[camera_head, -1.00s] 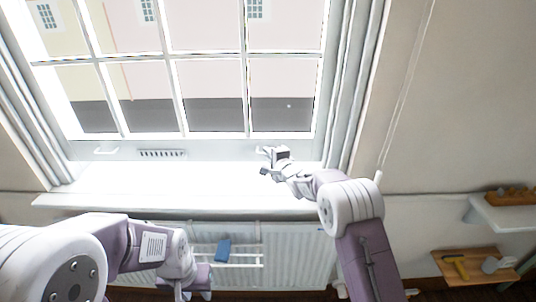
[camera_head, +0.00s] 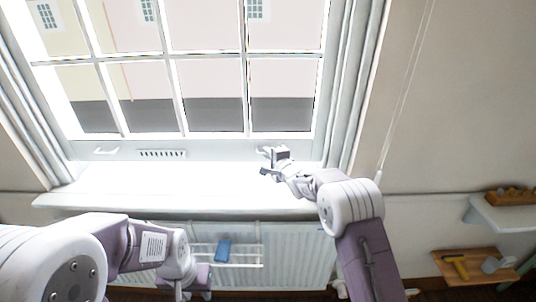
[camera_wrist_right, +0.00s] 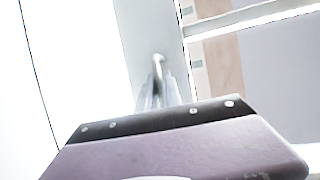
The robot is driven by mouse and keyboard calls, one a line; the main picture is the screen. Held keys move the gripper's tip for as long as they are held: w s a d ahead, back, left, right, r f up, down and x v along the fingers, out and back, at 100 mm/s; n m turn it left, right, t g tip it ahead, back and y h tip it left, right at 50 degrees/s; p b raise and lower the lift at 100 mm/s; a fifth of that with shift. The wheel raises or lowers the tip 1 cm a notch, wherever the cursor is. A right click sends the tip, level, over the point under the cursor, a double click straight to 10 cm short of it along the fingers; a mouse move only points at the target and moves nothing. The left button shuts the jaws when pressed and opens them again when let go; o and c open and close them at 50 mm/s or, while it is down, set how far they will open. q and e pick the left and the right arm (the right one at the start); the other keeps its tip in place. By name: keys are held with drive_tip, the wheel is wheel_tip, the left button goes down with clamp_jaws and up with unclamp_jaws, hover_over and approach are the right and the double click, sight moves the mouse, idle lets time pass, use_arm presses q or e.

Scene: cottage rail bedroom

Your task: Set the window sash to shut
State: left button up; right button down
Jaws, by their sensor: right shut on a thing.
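The window sash (camera_head: 210,141) is a white frame with several panes. Its bottom rail sits just above the white sill (camera_head: 160,184), and I cannot tell whether a small gap lies below it. A white sash lift handle (camera_head: 106,151) is on the rail's left. My right gripper (camera_head: 267,160) is at the right lift handle (camera_head: 264,150) and is shut on it. In the right wrist view a pale handle (camera_wrist_right: 158,70) stands between the fingers, which are mostly hidden behind the wrist housing. My left gripper (camera_head: 196,294) hangs low before the radiator, its fingertips out of clear view.
A vent grille (camera_head: 162,154) is on the rail's middle. Below the sill is a radiator (camera_head: 295,255) with a rack holding a blue cloth (camera_head: 223,250). A cord (camera_head: 403,90) hangs at the right. Shelves with tools (camera_head: 470,265) are at the far right. The sill is clear.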

drive_tip(key=shift+f, duration=0.15)
wheel_tip(320, 180, down, 9)
drive_tip(key=b, duration=0.4)
drive_tip(key=shift+s+f, duration=0.1)
drive_tip(key=shift+f, duration=0.05)
drive_tip(key=c, duration=1.6)
unclamp_jaws()
drive_tip(key=shift+o, duration=0.3)
drive_tip(key=shift+r, duration=0.2)
